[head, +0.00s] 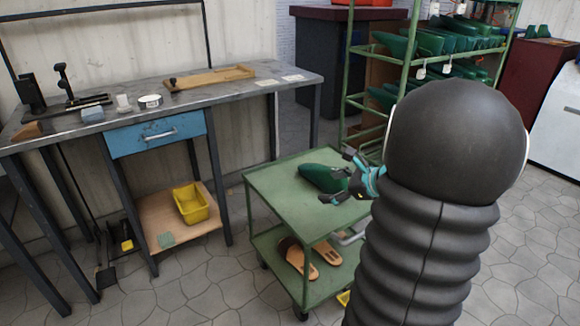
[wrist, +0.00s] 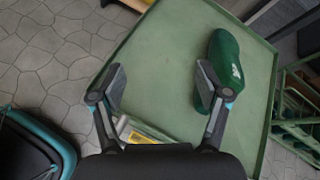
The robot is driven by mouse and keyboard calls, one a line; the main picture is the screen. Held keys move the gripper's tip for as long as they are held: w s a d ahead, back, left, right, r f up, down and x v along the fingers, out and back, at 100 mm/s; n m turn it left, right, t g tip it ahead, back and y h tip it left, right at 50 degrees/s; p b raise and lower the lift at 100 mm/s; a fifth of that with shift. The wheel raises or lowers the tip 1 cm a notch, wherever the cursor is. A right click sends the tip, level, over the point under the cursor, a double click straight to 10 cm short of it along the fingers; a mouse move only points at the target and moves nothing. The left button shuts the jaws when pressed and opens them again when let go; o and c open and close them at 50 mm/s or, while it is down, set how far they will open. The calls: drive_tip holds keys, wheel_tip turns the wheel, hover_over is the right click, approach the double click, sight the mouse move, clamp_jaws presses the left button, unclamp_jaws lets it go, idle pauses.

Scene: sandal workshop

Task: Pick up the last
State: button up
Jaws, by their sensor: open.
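A dark green last (head: 318,177) lies on the top shelf of the green trolley (head: 290,220). It also shows in the wrist view (wrist: 222,52), right of centre, with a small white mark on its side. My gripper (head: 338,177) is over the trolley top at the last's right end in the head view. In the wrist view my gripper (wrist: 160,70) is open and empty, with bare green trolley top between its fingers. The right finger overlaps the near end of the last in the picture. I cannot tell whether it touches it.
Sandal soles (head: 297,257) lie on the trolley's lower shelf. A green rack (head: 413,62) behind my arm holds several more green lasts (head: 425,42). A workbench (head: 210,100) with a blue drawer (head: 158,134) stands at the left. Above the trolley top is otherwise clear.

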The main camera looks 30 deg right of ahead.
sight(345, 181)
drive_tip(key=s+d+f+m+t+h, duration=0.1)
drive_tip(key=d+f+m+t+h, duration=0.15)
drive_tip(key=d+m, duration=0.6)
drive_tip(key=w+f+n, duration=0.1)
drive_tip(key=w, duration=0.1)
drive_tip(key=w+d+f, duration=0.1)
drive_tip(key=w, duration=0.1)
drive_tip(key=w+f+n, duration=0.1)
drive_tip(key=w, duration=0.2)
drive_tip(key=shift+d+f+n, duration=0.15)
drive_tip(key=shift+d+n, duration=0.2)
drive_tip(key=shift+d, duration=0.05)
drive_tip(key=shift+x, duration=2.75)
drive_tip(key=shift+d, duration=0.15)
drive_tip(key=c, duration=1.3)
